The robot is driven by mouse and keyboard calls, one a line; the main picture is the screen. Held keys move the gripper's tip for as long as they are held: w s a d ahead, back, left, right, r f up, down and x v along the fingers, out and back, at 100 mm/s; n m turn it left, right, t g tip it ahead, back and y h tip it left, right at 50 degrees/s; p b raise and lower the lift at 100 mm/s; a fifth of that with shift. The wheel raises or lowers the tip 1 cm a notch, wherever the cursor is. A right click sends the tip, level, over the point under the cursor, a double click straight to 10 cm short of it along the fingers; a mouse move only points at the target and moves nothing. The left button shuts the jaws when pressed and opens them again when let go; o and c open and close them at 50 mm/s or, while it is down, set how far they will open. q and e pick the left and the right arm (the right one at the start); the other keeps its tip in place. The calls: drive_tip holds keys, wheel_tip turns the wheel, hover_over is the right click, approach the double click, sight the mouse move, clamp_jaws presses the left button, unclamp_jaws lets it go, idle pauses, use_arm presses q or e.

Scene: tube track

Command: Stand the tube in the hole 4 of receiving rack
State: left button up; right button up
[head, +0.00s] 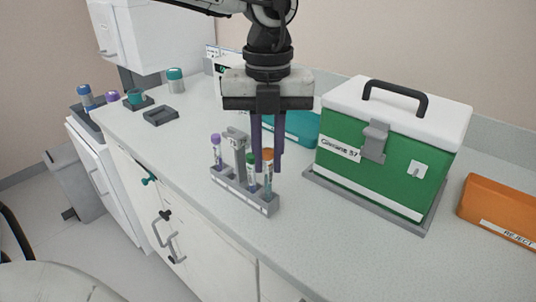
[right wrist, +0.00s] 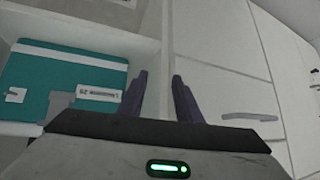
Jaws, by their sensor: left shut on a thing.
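A narrow grey rack (head: 225,184) stands on the counter in the middle of the head view, with a grey post rising from its far side. A purple-capped tube (head: 216,148) stands at its left end, and a green-capped tube (head: 252,173) stands further right. My left gripper (head: 266,166) points down over the rack's right end and is shut on an orange-capped tube (head: 268,180). That tube is upright; I cannot tell whether its bottom is fully seated. The hole numbers are too small to read. My right gripper (right wrist: 159,90) is open with nothing between its fingers.
A green box with a white lid (head: 365,165) stands on a grey tray right of the rack. An orange REJECT bin (head: 500,208) is at far right. A teal item (head: 298,128) lies behind my left gripper. The front counter at right is clear.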

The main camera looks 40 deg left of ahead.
use_arm(q)
drive_tip(key=shift+f, duration=0.25)
use_arm(e)
drive_tip(key=shift+f, duration=0.35)
use_arm(q)
drive_tip(key=shift+f+b, duration=0.4)
drive_tip(key=shift+b, duration=0.35)
use_arm(e)
drive_tip(key=shift+f, duration=0.5)
use_arm(q)
drive_tip(key=o, duration=0.9)
drive_tip(key=shift+c, duration=0.2)
drive_tip(key=shift+r, duration=0.6)
wheel_tip(320, 180, up, 9)
drive_tip(key=shift+p, duration=0.3)
use_arm(e)
drive_tip(key=shift+w+a+r, duration=0.2)
drive_tip(key=shift+a+r, duration=0.15)
drive_tip(key=shift+r, duration=0.3)
drive_tip(key=shift+w+a+r, duration=0.15)
drive_tip(key=shift+a+r, duration=0.15)
drive_tip(key=shift+r, duration=0.3)
